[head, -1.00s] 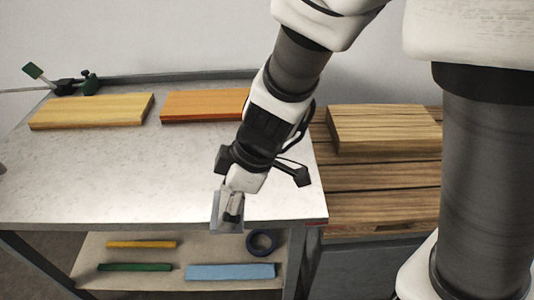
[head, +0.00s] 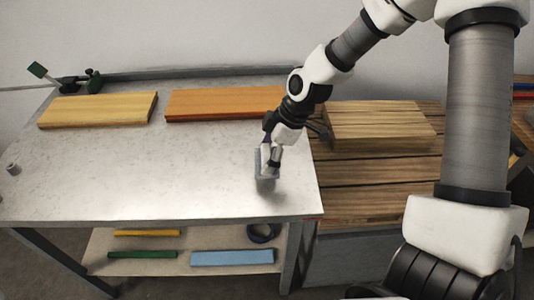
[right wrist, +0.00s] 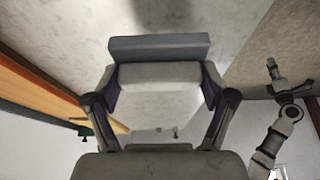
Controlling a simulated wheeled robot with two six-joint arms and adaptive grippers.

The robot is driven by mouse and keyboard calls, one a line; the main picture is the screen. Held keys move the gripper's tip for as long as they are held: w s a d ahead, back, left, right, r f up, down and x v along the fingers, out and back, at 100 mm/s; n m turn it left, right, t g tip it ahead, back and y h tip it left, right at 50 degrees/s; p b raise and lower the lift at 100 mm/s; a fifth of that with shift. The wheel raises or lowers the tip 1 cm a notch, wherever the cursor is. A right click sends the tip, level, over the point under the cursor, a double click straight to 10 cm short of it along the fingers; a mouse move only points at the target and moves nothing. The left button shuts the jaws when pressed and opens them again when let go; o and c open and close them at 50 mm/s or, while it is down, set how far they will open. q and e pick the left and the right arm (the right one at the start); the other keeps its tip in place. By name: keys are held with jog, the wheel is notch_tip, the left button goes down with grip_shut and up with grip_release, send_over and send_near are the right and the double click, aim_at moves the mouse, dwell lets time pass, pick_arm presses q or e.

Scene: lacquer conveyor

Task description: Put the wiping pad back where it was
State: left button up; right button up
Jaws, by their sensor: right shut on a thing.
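The wiping pad (head: 265,170) is a grey block, held upright over the right part of the pale table top, near its right edge. My right gripper (head: 271,150) is shut on it from above. In the right wrist view the pad (right wrist: 160,47) shows as a grey bar with a lighter part between the two fingers. A soft shadow lies beside the pad, and I cannot tell whether it touches the table. My left gripper (right wrist: 280,78) seems to show small at the right of the right wrist view; its jaws are too small to judge.
A yellow board (head: 97,109) and an orange board (head: 222,103) lie along the table's back. A wooden block (head: 378,125) stands on the slatted pallet (head: 365,180) at right. The lower shelf holds coloured bars and a dark ring (head: 263,233). The table's middle (head: 150,165) is clear.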

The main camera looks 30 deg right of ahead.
notch_tip(320, 180, down, 4)
jog(key=shift+w+r, duration=0.1)
jog(key=shift+r, duration=0.1)
jog(key=shift+f+b, duration=0.1)
jog(key=shift+b, duration=0.25)
jog(key=shift+f, duration=0.1)
jog(key=o, duration=1.1)
jog(key=shift+r, duration=0.2)
